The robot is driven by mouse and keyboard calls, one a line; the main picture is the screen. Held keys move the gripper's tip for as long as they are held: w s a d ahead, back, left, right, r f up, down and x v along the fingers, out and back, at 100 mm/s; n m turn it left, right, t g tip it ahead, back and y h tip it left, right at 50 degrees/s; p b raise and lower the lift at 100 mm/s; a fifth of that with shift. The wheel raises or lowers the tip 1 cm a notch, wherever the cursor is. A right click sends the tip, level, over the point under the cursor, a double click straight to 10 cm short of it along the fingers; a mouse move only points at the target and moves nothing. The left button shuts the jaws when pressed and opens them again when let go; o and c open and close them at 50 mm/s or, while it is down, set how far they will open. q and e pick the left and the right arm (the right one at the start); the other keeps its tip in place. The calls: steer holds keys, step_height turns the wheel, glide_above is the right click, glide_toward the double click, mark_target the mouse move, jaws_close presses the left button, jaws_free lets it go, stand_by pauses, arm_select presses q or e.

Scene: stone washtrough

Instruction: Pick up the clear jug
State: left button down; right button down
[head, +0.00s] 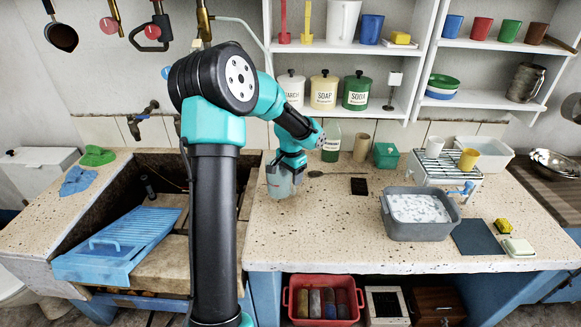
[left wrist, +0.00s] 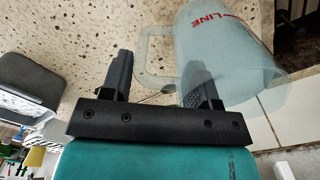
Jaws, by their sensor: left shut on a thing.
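The clear jug (head: 281,184) is see-through and shows below my left gripper (head: 290,163) at the left part of the speckled counter. In the left wrist view the jug (left wrist: 225,45) has red lettering, partly readable as "LINE". My left gripper (left wrist: 160,82) is shut on the jug, with its handle (left wrist: 146,60) between the two fingers. One finger shows through the jug's clear wall. I cannot tell whether the jug's base touches the counter. My right gripper is not in view.
A grey basin of suds (head: 387,216) stands right on the counter (head: 320,238). A dark brush or block (head: 359,186) lies nearer the jug. A green-labelled bottle (head: 331,147) stands behind it. The sink with a blue washboard (head: 125,240) is left.

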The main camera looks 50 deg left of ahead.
arm_select(q)
steer(key=s+d, duration=0.1)
steer(key=d, duration=0.1)
steer(key=s+d, duration=0.1)
steer(key=shift+s+r, duration=0.25)
steer(key=shift+s, duration=0.1)
stand_by(0.3)
